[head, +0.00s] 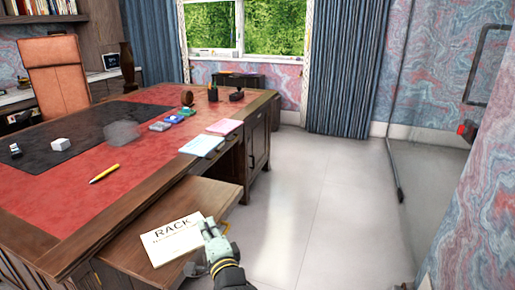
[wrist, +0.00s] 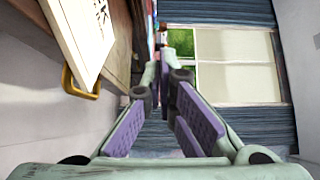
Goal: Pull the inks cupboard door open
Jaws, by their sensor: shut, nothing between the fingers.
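My gripper (head: 209,226) is shut and empty at the near right corner of the desk. In the wrist view its purple-padded fingers (wrist: 167,80) point toward the window. A wooden panel (head: 205,192) below the desktop bears a white card (head: 168,240) that reads RACK. A brass loop handle (wrist: 82,82) shows beside the card in the wrist view, left of my fingers and apart from them. A panelled wooden door (head: 258,143) is on the desk's far right end and looks closed. No label reading inks is legible, so I cannot tell which door is the inks cupboard.
The desk (head: 65,225) carries a yellow pencil (head: 104,173), papers (head: 201,145) and small items. Open pale floor (head: 310,200) lies to its right. A glass panel (head: 430,180) with a dark bar handle (head: 483,65) stands at the right wall.

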